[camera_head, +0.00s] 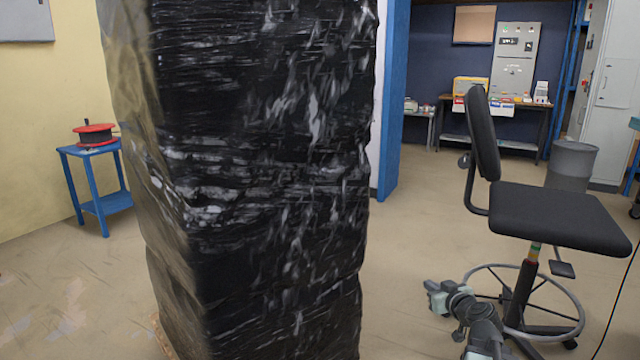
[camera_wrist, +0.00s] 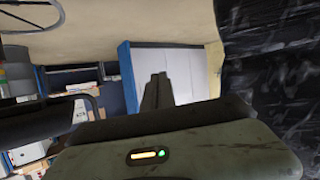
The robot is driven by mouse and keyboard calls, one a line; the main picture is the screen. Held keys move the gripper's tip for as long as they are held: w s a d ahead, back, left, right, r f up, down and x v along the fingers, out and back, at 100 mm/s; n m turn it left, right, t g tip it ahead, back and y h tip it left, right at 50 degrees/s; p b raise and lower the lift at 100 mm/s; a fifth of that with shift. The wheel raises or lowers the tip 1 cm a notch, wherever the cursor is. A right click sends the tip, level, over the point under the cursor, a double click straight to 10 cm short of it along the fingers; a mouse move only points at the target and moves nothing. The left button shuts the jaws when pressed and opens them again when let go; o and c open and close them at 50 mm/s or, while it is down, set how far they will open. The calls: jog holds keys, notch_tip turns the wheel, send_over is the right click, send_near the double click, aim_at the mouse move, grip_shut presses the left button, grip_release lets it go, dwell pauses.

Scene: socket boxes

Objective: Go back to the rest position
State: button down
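My gripper shows in the wrist view (camera_wrist: 159,80) as two dark fingers close together, with no visible gap and nothing held between them. The grey-green housing behind them has an orange bar and a green light. In the head view, my grey-green arm (camera_head: 470,318) is low at the lower right, in front of the chair's base. Its fingers are too small to make out there. The arm is clear of the wrapped stack, with floor showing between them.
A tall black-wrapped stack (camera_head: 265,190) stands close ahead, and at the right of the wrist view (camera_wrist: 275,70). A black swivel chair (camera_head: 555,215) is at the right, near my arm. A blue stand (camera_head: 95,185) carries a red reel (camera_head: 94,134). A grey bin (camera_head: 570,165) and workbench (camera_head: 500,108) stand farther back.

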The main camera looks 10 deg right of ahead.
jog(key=a+f+n+g+y+p, duration=0.1)
jog(key=a+f+n+g+y, duration=0.15)
jog(key=a, duration=1.15)
jog(key=a+f+n+g+y+p, duration=0.2)
jog(key=a+g, duration=0.1)
jog(key=a, duration=1)
jog(key=s+a+f+g+h+p, duration=0.1)
jog(key=s+a+f+g, duration=0.2)
jog(key=s, duration=0.2)
jog(key=s+a+f+g+h, duration=0.1)
jog(key=s+a+f+g, duration=0.1)
jog(key=s+g, duration=0.15)
jog(key=s+d+f+m+g+h, duration=0.2)
jog(key=s+d+m+h, duration=0.1)
jog(key=s+d+m, duration=0.35)
notch_tip(320, 180, up, 38)
jog(key=a+p, duration=0.1)
jog(key=p, duration=3.7)
jog(key=shift+s, duration=0.35)
jog(key=shift+r, duration=0.1)
